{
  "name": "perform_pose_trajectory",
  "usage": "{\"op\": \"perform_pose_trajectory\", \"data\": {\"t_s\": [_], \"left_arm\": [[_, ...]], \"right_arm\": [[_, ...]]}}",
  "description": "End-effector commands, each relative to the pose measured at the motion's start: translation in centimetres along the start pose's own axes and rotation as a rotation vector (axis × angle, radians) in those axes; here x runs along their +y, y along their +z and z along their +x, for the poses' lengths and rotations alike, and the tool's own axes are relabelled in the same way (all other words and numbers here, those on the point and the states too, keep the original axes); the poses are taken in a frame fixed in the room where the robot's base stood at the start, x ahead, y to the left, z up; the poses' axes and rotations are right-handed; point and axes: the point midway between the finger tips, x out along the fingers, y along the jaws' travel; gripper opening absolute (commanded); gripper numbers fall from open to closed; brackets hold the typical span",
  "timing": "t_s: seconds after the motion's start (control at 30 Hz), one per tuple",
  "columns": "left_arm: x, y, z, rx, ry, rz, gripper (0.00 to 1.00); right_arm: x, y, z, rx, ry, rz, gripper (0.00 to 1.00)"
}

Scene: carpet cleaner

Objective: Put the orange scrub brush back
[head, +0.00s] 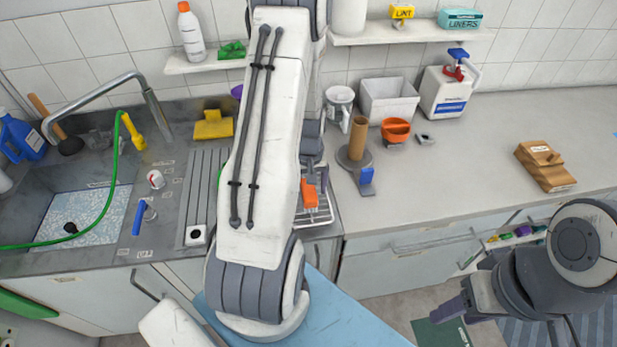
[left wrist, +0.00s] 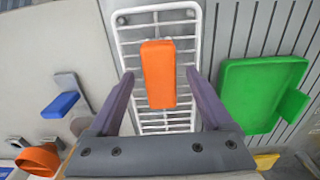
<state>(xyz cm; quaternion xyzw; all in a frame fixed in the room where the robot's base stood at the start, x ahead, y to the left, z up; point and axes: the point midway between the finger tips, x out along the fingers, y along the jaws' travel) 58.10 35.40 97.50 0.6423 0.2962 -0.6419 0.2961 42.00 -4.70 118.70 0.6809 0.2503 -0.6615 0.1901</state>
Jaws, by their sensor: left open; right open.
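The orange scrub brush (left wrist: 158,75) appears as a plain orange block lying lengthwise on a white wire rack (left wrist: 186,125) in the left wrist view. In the head view the brush (head: 309,194) shows just right of my left arm, on the rack (head: 325,213) by the counter's front edge. My left gripper (left wrist: 160,76) is open, with one finger on each side of the brush and visible gaps between. In the head view my left gripper (head: 311,165) is partly hidden by its arm. My right gripper (head: 452,308) is open and empty, low at the right, away from the counter.
A green tray (left wrist: 252,95) lies right of the rack in the wrist view. A blue-topped holder (head: 367,184), brown cylinder (head: 358,135) and orange cup (head: 396,130) stand right of the rack. The sink (head: 82,215) is left. The counter (head: 450,165) has free room at right.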

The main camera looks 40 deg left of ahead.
Motion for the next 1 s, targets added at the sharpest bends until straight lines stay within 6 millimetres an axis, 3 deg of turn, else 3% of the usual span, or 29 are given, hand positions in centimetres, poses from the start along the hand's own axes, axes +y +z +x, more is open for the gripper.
{"op": "perform_pose_trajectory", "data": {"t_s": [0.5, 0.87, 1.0], "left_arm": [[0.0, -0.1, -8.5, 0.004, 0.001, 0.000, 0.84], [0.0, 0.1, -9.7, 0.000, 0.000, 0.002, 0.84], [2.0, 1.5, -10.3, 0.004, 0.004, 0.083, 0.84]], "right_arm": [[0.1, 0.1, 1.6, 0.000, 0.000, 0.000, 0.50], [0.1, 0.1, 1.6, 0.000, 0.000, 0.000, 0.50], [0.1, 0.1, 1.9, 0.000, 0.000, 0.000, 0.50]]}}
